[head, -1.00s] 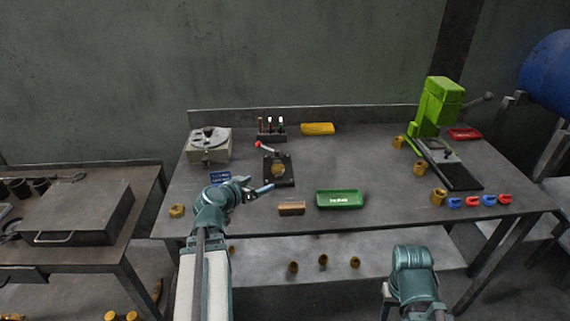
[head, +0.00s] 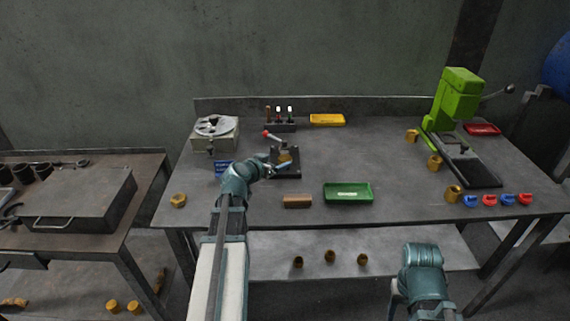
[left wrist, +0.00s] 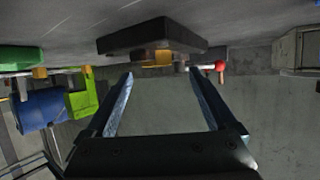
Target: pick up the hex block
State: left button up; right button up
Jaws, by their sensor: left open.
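A brass-coloured block, which looks like the hex block (head: 285,157), sits on the black base (head: 291,174) of a small fixture with a red-knobbed lever (head: 266,133). My left gripper (head: 282,168) is at the front of this fixture, close to the block. In the left wrist view the picture is upside down: my open, empty left gripper (left wrist: 162,73) points at the fixture, and the block (left wrist: 160,58) shows past the fingertips, partly cut off by the black base (left wrist: 152,36). I cannot tell the exact gap. Only part of my right arm shows, at bottom right.
A brown block (head: 297,201) and a green tray (head: 348,193) lie in front. A tool rack (head: 281,125) and yellow tray (head: 327,120) stand behind. A green press (head: 455,105) and several brass pieces are at right. The table's middle right is clear.

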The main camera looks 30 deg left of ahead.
aim_at(285, 158)
pick_arm(q)
jog(key=shift+d+b+x, duration=0.1)
jog(key=shift+b+x, duration=0.35)
jog(key=shift+x, duration=0.95)
jog(key=shift+d+b+x, duration=0.15)
jog(key=shift+b+x, duration=0.3)
jog(key=shift+x, duration=0.9)
jog(key=shift+r, duration=0.2)
jog(key=shift+c, duration=0.6)
grip_shut()
